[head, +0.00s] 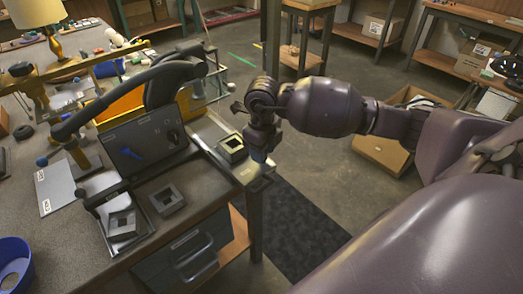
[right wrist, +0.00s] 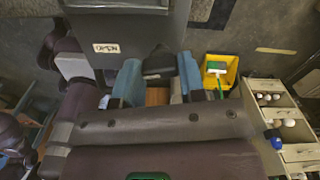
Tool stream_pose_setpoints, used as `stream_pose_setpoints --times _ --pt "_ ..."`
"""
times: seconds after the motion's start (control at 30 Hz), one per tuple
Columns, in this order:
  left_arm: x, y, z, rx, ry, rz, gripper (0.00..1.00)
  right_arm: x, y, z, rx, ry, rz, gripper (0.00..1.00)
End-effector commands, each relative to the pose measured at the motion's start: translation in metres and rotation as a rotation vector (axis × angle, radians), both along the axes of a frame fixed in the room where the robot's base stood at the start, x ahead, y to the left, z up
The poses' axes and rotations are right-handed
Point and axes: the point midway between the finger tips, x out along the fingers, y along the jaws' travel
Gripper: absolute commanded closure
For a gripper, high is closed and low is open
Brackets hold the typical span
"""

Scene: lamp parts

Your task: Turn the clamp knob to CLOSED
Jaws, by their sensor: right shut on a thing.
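My right gripper (head: 258,156) reaches down at the right corner of the workbench, with blue fingertips. In the right wrist view its blue fingers (right wrist: 159,80) stand on either side of a dark knob-like piece (right wrist: 158,63) and are shut on it. In the head view this piece is hidden by the gripper. A dark upright panel (head: 125,138) on the bench carries a blue pointer (head: 130,153) and a dark round part (head: 172,136). My left gripper is not in view.
Square dark fixtures stand on the bench front (head: 168,198) and near its right corner (head: 232,146). A thick black curved arm (head: 170,82) rises behind the panel. A blue bowl (head: 12,268) is at the lower left. An open cardboard box (head: 385,152) lies on the floor.

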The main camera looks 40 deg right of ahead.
Motion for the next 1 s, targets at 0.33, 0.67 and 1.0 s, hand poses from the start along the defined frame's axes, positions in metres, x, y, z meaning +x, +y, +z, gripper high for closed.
stream_pose_setpoints --times 0.33,0.67,1.0 --pt "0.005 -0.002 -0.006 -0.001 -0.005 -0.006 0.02 0.0 -0.001 -0.001 -0.003 0.0 0.327 0.86" --pt "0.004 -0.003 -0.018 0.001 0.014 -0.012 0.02 0.0 -0.001 -0.002 -0.002 0.0 0.641 0.86" --pt "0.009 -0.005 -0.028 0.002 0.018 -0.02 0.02 0.0 -0.001 -0.002 0.001 0.0 0.96 0.87"
